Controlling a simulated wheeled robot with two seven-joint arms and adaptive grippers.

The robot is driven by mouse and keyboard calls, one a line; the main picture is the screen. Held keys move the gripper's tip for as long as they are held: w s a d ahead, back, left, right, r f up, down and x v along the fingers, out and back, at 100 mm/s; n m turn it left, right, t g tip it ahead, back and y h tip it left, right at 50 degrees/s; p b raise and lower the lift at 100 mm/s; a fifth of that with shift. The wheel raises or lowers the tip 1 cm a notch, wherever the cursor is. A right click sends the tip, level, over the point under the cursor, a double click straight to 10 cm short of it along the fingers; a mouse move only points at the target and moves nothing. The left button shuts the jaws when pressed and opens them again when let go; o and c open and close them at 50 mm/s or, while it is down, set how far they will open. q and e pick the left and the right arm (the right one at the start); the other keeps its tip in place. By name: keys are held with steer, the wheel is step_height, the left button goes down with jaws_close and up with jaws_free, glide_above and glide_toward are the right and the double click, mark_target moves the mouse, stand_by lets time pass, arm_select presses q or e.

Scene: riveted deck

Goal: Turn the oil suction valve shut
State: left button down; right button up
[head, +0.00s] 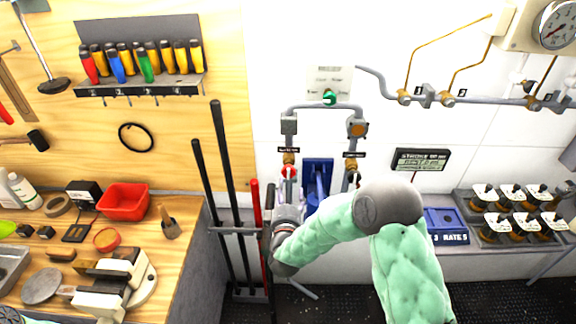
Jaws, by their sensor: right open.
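Two vertical pipe runs come down the white wall, each with a small black label too small to read. The left run has a valve with a red handle (289,170) under a brass fitting (289,158). The right run has a brass-coloured valve (351,164). I cannot tell from the labels which is the oil suction valve. My right gripper (288,190) is open, just below and in front of the red handle. Its own body hides the lower pipe, and I cannot tell whether it touches the handle. My left gripper is out of view.
A blue pump-like unit (318,180) stands just right of my gripper. Long dark bars (222,180) and a red bar (256,210) stand in a rack to the left. A wooden bench (180,235) with tools is at left.

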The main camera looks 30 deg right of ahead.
mark_target(288, 174)
steer(key=x, duration=0.9)
steer(key=shift+w+d+b, duration=0.15)
steer(key=shift+w+b, duration=0.2)
steer(key=shift+b, duration=0.05)
steer(key=shift+r, duration=0.1)
steer(key=c, duration=1.2)
